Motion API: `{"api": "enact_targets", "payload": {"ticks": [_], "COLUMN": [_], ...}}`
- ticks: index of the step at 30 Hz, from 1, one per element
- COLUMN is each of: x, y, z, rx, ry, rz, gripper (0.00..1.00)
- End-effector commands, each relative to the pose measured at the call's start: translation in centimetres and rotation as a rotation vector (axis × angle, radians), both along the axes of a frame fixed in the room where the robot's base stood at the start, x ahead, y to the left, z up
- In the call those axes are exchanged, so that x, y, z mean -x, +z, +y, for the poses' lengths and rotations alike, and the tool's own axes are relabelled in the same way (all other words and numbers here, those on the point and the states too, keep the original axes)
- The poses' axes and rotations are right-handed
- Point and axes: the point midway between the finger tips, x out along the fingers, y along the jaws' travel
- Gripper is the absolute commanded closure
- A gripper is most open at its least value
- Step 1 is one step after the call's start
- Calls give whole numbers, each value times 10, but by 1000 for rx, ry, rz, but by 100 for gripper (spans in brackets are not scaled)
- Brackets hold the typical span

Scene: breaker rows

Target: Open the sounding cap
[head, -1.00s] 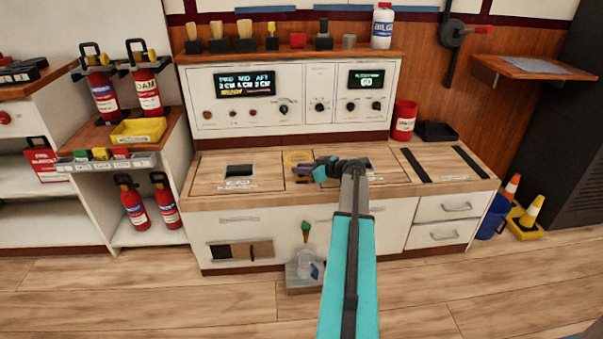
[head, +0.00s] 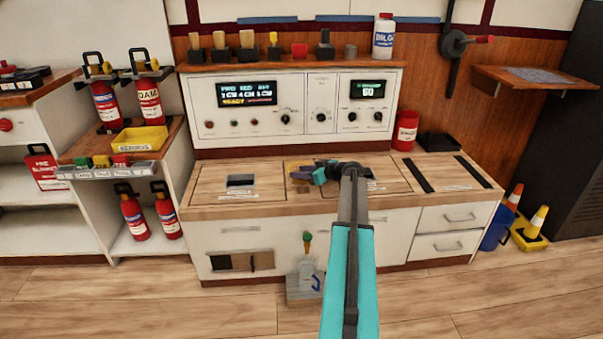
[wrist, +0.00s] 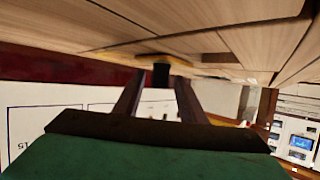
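In the wrist view, a flat yellow piece with a dark block on it (wrist: 161,74), apparently the sounding cap, is at the wooden counter surface. My gripper (wrist: 159,82) is open. Its two dark fingers stand on either side of the dark block, with small gaps showing. In the head view my gripper (head: 305,174) is low over the middle panel of the counter (head: 215,199). It hides the cap there, so I cannot tell whether the cap is turned or lifted.
Behind stands a console with a lit display (head: 247,93). A red can (head: 405,131) and a black tray (head: 440,141) are at the back right. The yellow tray (head: 139,139) is on the left shelf.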

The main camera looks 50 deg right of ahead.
Motion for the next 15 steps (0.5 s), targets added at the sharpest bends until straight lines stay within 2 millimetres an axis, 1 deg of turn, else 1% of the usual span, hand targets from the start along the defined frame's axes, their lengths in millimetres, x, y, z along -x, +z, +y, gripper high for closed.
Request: {"api": "enact_targets", "payload": {"ticks": [9,15], "x": [2,13], "y": [1,7], "z": [-1,-2], "rx": [1,2], "ry": [-2,-4], "rz": [0,0], "gripper": [63,63]}}
